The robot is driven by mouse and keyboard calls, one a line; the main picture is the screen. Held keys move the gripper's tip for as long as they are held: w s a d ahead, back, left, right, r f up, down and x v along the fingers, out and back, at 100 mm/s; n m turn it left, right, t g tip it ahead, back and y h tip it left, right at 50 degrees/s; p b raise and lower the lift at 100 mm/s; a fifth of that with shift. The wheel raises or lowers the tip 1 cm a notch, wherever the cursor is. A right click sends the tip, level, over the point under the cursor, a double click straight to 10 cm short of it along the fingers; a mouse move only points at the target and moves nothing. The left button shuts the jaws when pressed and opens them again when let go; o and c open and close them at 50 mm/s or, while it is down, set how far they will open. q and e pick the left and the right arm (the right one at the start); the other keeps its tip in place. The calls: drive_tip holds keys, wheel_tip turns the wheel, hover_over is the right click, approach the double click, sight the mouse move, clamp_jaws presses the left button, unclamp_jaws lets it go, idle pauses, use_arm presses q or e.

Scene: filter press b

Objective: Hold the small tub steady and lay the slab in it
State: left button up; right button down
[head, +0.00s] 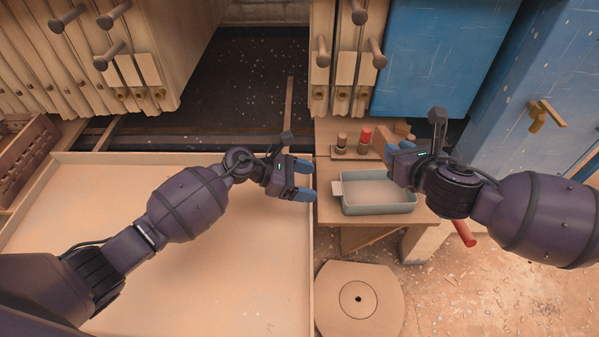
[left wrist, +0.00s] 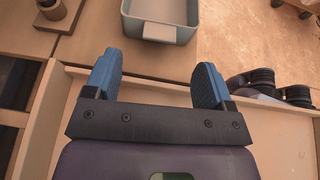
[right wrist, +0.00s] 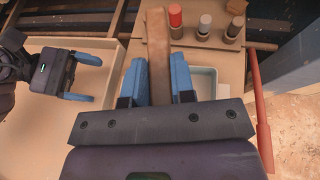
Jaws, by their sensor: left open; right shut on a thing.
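The small tub (head: 378,208) is a shallow grey-blue tray with a pale tab on its left end, standing on a small wooden table. My left gripper (head: 303,180) is open and empty, just left of the tub and apart from it. In the left wrist view the tub (left wrist: 160,33) lies ahead of the open fingers, its tab facing them. My right gripper (head: 392,160) is above the tub's right end. In the right wrist view it is shut on the slab (right wrist: 158,45), a long brown bar that sticks out past the fingers, which hide part of the tub (right wrist: 207,75).
Several small bottles (head: 365,140), one red-capped, stand in a rack behind the tub. A red bar (head: 463,232) is right of the table. A large shallow tray (head: 230,270) lies under my left arm. A round disc (head: 358,298) is in front.

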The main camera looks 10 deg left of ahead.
sight(337, 188)
use_arm(q)
drive_tip(key=shift+x, duration=3.4)
drive_tip(key=shift+c, duration=0.4)
drive_tip(key=shift+r, duration=0.1)
drive_tip(key=c, duration=0.9)
